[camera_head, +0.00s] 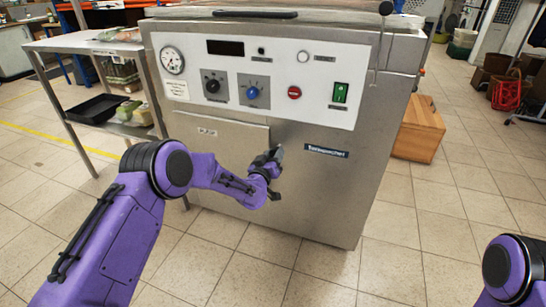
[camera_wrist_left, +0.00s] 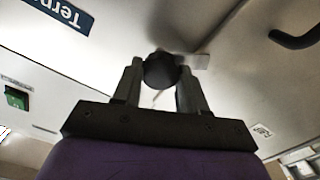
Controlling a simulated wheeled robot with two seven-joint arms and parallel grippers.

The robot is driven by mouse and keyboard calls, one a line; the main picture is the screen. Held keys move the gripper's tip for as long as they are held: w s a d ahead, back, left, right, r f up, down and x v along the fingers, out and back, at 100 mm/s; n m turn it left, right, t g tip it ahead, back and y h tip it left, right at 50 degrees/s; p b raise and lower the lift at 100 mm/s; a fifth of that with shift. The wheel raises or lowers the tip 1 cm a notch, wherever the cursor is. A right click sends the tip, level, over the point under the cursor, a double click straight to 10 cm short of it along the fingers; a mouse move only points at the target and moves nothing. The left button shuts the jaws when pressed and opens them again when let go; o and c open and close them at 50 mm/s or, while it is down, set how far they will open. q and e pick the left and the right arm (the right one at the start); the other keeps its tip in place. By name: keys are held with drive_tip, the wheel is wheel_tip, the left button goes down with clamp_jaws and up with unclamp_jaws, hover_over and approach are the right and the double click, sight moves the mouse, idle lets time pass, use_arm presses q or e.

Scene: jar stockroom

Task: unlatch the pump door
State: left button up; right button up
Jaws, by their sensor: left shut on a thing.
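The steel machine (camera_head: 345,200) has a pump door (camera_head: 222,138), a flat panel at the lower left of its front that looks closed against it. My left gripper (camera_head: 273,160) is at the door's right edge. In the left wrist view, my left gripper (camera_wrist_left: 160,88) has its two fingers on either side of a dark round latch knob (camera_wrist_left: 160,68) and is shut on it. A pale bar runs from the knob to the right in that view. In the head view the knob is mostly hidden by the gripper. My right gripper is out of view.
Above the door is a white control panel (camera_head: 325,72) with a gauge, knobs and a green switch. A steel shelf (camera_head: 85,45) with trays stands at the left. A wooden box (camera_head: 418,130) sits at the right. The tiled floor in front is clear.

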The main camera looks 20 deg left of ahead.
use_arm(q)
drive_tip(key=n+b, duration=0.1)
drive_tip(key=n, duration=0.4)
drive_tip(key=n+b, duration=0.2)
drive_tip(key=n, duration=0.4)
drive_tip(key=shift+a+f, duration=0.1)
drive_tip(key=shift+f, duration=0.1)
idle(0.5)
drive_tip(key=o, duration=1.1)
drive_tip(key=shift+r, duration=0.1)
drive_tip(key=shift+c, duration=0.2)
drive_tip(key=s+p, duration=0.2)
drive_tip(key=s, duration=0.8)
drive_tip(key=shift+s+a, duration=0.2)
drive_tip(key=shift+s, duration=0.1)
